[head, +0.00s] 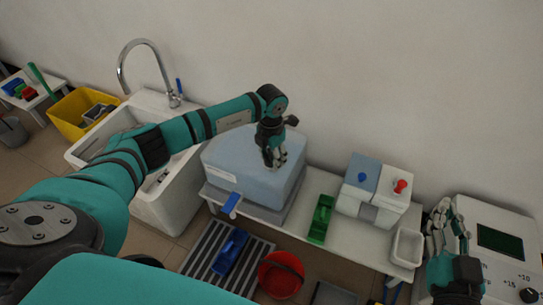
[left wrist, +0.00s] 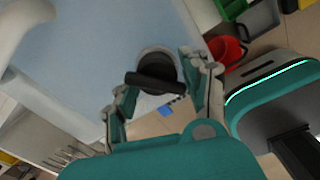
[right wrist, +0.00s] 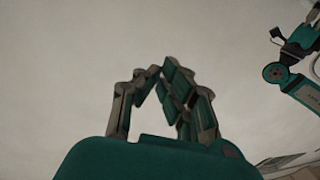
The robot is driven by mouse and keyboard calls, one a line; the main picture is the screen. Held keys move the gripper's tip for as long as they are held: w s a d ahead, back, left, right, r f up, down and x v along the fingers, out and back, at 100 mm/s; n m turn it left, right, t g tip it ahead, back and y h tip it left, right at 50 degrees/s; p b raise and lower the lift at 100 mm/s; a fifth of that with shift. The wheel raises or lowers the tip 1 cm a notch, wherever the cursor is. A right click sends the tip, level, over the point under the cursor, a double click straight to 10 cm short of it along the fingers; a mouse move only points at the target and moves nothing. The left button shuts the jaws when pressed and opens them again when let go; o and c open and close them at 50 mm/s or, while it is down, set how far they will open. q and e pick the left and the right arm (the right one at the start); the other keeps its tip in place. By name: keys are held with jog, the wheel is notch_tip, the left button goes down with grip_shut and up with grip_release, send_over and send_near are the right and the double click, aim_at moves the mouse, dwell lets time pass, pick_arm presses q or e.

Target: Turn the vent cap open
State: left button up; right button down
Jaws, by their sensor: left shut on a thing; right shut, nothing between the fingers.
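The vent cap (left wrist: 152,84) is a dark bar-shaped grip on a round grey collar, on top of a pale blue container (head: 240,165). The container stands on the white bench and has a blue tap (head: 231,203) low on its front. My left gripper (head: 273,158) reaches down onto the container's top and hides the cap in the head view. In the left wrist view its fingers (left wrist: 160,80) stand on both sides of the cap, shut on it. My right gripper (head: 446,228) is shut and empty, raised at the right in front of a white device.
A white sink (head: 150,190) with a tall faucet is left of the container. A green tray (head: 321,218), a white-and-blue unit (head: 375,190) and a small white bin (head: 406,246) stand to its right. A red bucket (head: 281,275) is on the floor in front.

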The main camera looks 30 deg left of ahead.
pick_arm(q)
jog(key=m, duration=0.3)
jog(key=a+m, duration=0.1)
jog(key=shift+w+r, duration=0.25)
jog(key=shift+w, duration=0.1)
jog(key=shift+m, duration=2.2)
pick_arm(e)
jog(key=shift+a+r+t, duration=0.15)
jog(key=shift+r+t, duration=0.45)
jog(key=shift+r, duration=0.3)
pick_arm(q)
jog(key=shift+d, duration=0.1)
jog(key=o, duration=0.8)
jog(key=shift+o, duration=1.2)
jog(key=shift+w+d, duration=0.1)
jog(key=shift+f+m, duration=0.1)
jog(key=shift+m, duration=0.2)
pick_arm(e)
jog(key=shift+w, duration=0.1)
pick_arm(q)
jog(key=shift+d, duration=0.1)
